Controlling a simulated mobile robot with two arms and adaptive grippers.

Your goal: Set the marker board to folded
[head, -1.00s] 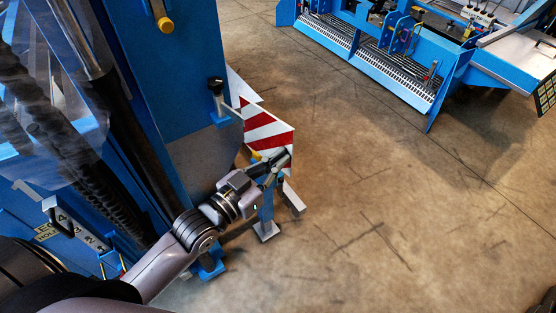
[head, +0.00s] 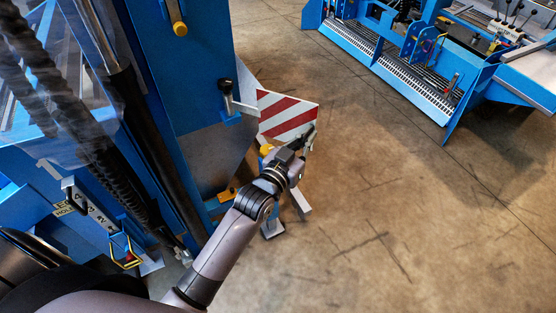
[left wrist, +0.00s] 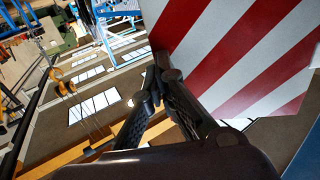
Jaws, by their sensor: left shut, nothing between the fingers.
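The marker board (head: 285,112) is a plate with red and white diagonal stripes. It stands out from the right side of a blue machine column (head: 185,80), above the floor. In the left wrist view the board (left wrist: 235,50) fills the upper right, close by. My left gripper (head: 309,138) is at the board's lower right edge, shut with nothing held. Its fingertips (left wrist: 163,62) meet beside the board's edge in the left wrist view; I cannot tell whether they touch it. My arm hides the board's lower mount. My right gripper is out of view.
A black-knobbed handle (head: 228,95) sticks out of the column just left of the board. A yellow knob (head: 266,150) is below the board. Another blue machine (head: 420,60) stands at the upper right. The concrete floor (head: 390,200) between is clear.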

